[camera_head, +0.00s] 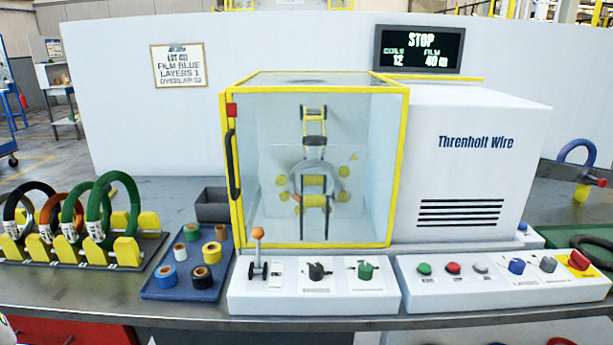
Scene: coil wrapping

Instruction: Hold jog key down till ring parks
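The wrapping machine's guard cabinet (398,160) has a yellow frame, and its clear door appears shut. Inside is a grey ring (318,163) with yellow rollers around it. The right control panel (500,297) carries a green button (424,269), a red button (453,268) and a pale grey button (481,268). Their labels are too small to read, so I cannot tell for sure which is the jog key. The display (419,49) reads STOP, with 12 and 40 below. My gripper is not in view.
The left panel (300,302) has an orange-topped lever (258,234) and two knobs. A blue tray (178,291) holds several film rolls. Several coils stand in a yellow rack (126,250) at left. The right panel also has blue and grey knobs and a red-yellow switch (579,260).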

